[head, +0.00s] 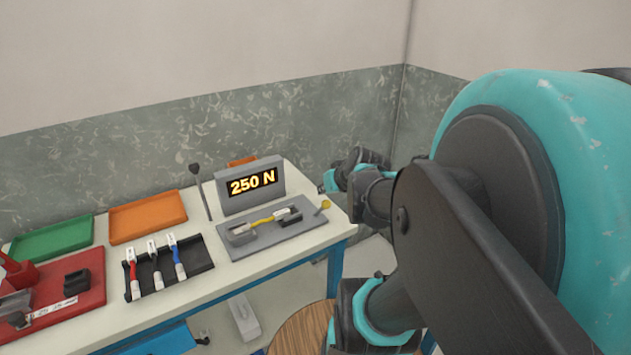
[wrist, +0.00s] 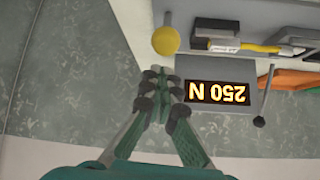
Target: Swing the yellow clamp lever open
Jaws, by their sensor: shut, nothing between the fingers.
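The yellow clamp lever (head: 323,207) shows as a yellow knob on a short stem at the right end of the grey test fixture (head: 255,241). In the wrist view the round yellow knob (wrist: 166,40) is near the top middle. A yellow-sleeved cable (head: 266,219) lies across the fixture between a left block and a dark clamp (head: 290,218). My gripper (wrist: 158,82) is shut and empty; in the wrist view its fingertips are just below the knob and apart from it in the picture. In the head view my arm hides much of the gripper.
A grey display (head: 250,185) reading 250 N stands behind the fixture, beside a thin dark-topped rod (head: 199,190). A black rack (head: 168,267) with several cables, orange (head: 147,217) and green (head: 50,240) trays and a red tray (head: 85,312) fill the left. Wall stands behind.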

